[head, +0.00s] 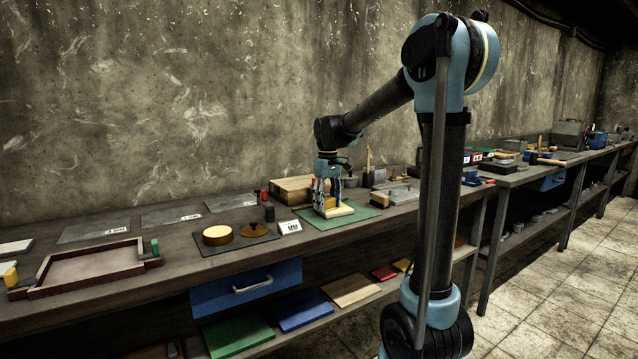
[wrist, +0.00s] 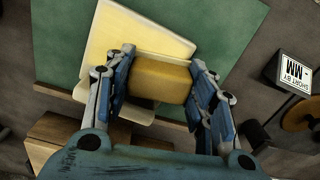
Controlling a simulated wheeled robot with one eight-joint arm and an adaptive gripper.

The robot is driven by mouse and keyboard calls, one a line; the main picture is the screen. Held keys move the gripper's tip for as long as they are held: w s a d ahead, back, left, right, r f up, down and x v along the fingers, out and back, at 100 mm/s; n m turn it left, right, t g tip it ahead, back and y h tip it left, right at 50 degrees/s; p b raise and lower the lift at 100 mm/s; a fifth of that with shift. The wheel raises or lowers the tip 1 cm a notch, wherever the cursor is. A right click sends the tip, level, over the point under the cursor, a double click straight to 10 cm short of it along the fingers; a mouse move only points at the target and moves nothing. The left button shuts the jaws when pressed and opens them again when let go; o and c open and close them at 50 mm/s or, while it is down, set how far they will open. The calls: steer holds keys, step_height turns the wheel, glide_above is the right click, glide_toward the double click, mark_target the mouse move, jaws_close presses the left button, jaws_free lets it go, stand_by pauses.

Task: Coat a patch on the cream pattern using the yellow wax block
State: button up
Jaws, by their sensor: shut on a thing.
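My gripper (wrist: 160,82) is shut on the yellow wax block (wrist: 158,83), with one finger on each side of it. In the head view my gripper (head: 326,205) points down over the green mat (head: 372,212). The cream pattern (head: 342,211) lies flat on this mat, directly under the gripper. In the wrist view the cream pattern (wrist: 120,32) shows behind and beside the block, which hides part of it. I cannot tell whether the block touches the pattern. No coated patch can be made out on the visible part of the pattern.
A wooden box (head: 290,188) stands behind the mat. A small white sign (head: 290,227) and a dark plate with round yellow and brown pieces (head: 237,241) lie to the left. An open wooden frame (head: 88,272) is at far left. Tools crowd the bench to the right.

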steer(key=shift+s+a, duration=0.25)
steer(key=shift+a, duration=0.3)
steer(key=shift+s+a, duration=0.25)
steer(key=shift+a, duration=0.25)
step_height(320, 180, up, 2)
steer(key=shift+d+r, duration=0.1)
steer(key=shift+r, duration=3)
